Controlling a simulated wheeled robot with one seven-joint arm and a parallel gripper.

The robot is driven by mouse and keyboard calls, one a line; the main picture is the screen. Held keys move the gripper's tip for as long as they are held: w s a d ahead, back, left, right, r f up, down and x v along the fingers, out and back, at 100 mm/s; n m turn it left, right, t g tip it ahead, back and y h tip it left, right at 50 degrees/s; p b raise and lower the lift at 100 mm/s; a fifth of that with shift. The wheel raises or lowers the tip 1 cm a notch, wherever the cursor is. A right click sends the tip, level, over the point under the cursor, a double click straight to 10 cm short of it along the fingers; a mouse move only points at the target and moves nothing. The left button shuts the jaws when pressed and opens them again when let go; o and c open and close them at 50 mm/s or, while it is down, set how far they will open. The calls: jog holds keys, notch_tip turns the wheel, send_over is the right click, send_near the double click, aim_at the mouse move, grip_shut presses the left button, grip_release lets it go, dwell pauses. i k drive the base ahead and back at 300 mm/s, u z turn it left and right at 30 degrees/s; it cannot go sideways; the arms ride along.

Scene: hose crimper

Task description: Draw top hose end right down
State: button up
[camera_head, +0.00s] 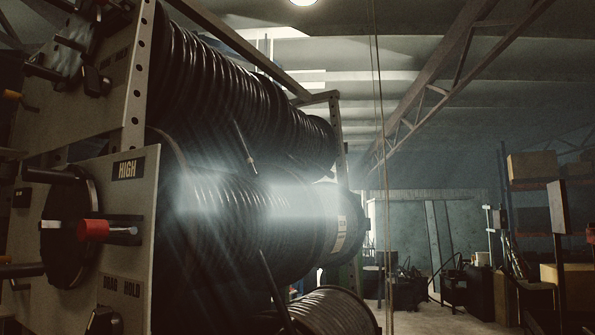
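A rack on the left carries large reels of black hose. The top reel (225,85) is wound full of black hose. A short hose end (245,147) hangs from the top reel, slanting down to the right, with a pale tip near the middle reel. The middle reel (250,225) sits below, with a glare across it. Another hose end (273,285) hangs from the middle reel, and its lower part runs toward the bottom reel. My gripper is not in view.
The rack's side plate (133,235) bears a red-knobbed handle (95,230) and labels reading HIGH and DRAG HOLD. A lower reel (330,312) is partly cut off. Thin cords (384,170) hang right of the reels.

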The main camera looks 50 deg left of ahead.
aim_at(249, 161)
jog(key=u, duration=0.65)
jog(key=i, duration=0.9)
jog(key=u, duration=1)
